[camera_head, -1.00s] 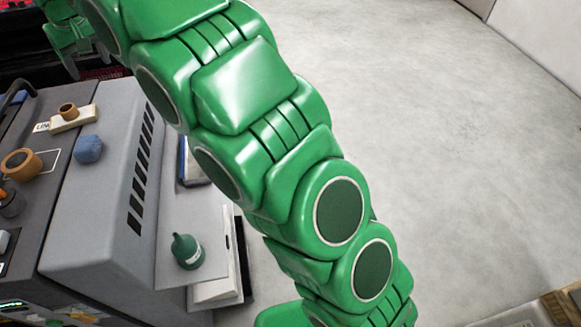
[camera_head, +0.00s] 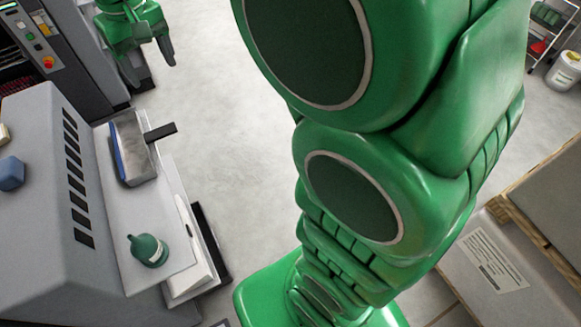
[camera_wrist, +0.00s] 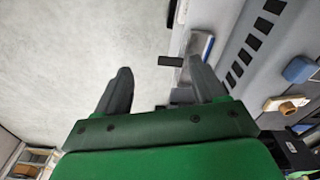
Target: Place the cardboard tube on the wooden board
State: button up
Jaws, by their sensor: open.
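My gripper (camera_head: 150,68) is at the top left of the head view, empty, with its dark fingers apart above the floor. In the wrist view its fingers (camera_wrist: 160,72) are also spread with nothing between them. A pale wooden board (camera_wrist: 272,104) lies on the grey machine at the right of the wrist view. A small brown ring-like piece (camera_wrist: 287,108) sits on it; I cannot tell whether this is the cardboard tube. Only a sliver of the board (camera_head: 3,134) shows at the head view's left edge. The larger brown ring seen earlier is not in view now.
A blue lump (camera_head: 10,174) lies on the grey machine (camera_head: 45,205). A dark green bottle (camera_head: 147,251) and a metal box (camera_head: 133,147) stand on its side shelf. A pallet with a grey top (camera_head: 545,195) is at right. The middle floor is clear.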

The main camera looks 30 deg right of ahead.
jog(key=s+d+f+m+g, duration=0.1)
jog(key=s+d+f, duration=0.2)
jog(key=s, duration=0.6)
jog(key=s+d+f+m, duration=0.1)
jog(key=s+d+f, duration=0.1)
jog(key=s+d, duration=0.4)
jog(key=s+d+f+m+g, duration=0.1)
jog(key=s+d+f, duration=0.2)
jog(key=s, duration=1)
jog(key=shift+d+f+g, duration=0.3)
jog(key=shift+d+f, duration=0.05)
jog(key=shift+d, duration=0.65)
